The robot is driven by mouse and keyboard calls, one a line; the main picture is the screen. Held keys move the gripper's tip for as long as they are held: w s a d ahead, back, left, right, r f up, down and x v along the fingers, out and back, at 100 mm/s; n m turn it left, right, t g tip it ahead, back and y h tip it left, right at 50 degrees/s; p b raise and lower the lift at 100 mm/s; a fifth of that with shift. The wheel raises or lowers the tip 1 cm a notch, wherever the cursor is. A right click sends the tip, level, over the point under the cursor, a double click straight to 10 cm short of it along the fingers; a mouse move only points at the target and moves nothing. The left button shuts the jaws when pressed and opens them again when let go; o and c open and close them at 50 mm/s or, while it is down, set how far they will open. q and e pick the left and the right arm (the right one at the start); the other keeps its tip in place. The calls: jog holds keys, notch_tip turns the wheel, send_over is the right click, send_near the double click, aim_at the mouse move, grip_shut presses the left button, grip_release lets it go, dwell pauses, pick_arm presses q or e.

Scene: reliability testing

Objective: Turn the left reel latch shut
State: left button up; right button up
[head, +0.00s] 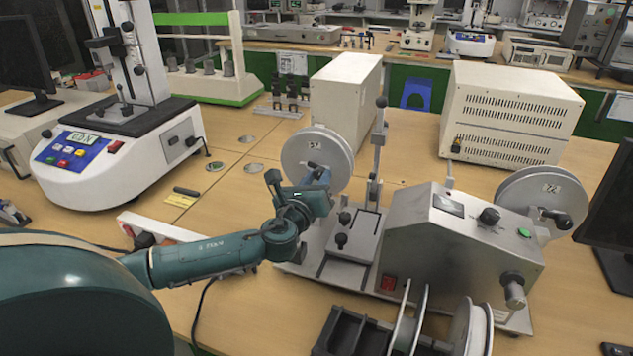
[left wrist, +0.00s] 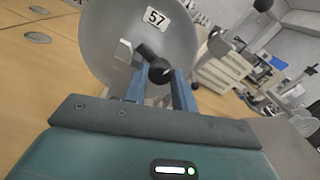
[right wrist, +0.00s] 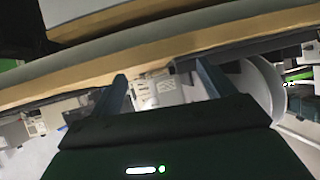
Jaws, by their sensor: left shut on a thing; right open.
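The left reel (head: 297,150) is a grey disc with a number label on the left side of the winding machine (head: 455,240). It fills the upper middle of the left wrist view (left wrist: 115,35). My left gripper (head: 318,180) is at the reel's hub. In the left wrist view its blue fingers are shut on the dark left reel latch (left wrist: 160,70), one on each side. In the head view the gripper mostly hides this latch. My right gripper (right wrist: 160,75) is open and empty in the right wrist view; it does not show in the head view.
The right reel (head: 525,195) has its own dark latch (head: 557,218). Small spools (head: 408,325) stand at the front. A tall beige box (head: 345,95) stands behind the left reel. A white test stand (head: 115,165) is at left, with some bare table between.

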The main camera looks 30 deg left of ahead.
pick_arm(q)
jog(key=shift+n, duration=0.8)
jog(key=o, duration=1)
jog(key=b+v, duration=0.1)
jog(key=v, duration=1.2)
jog(key=shift+d, duration=0.1)
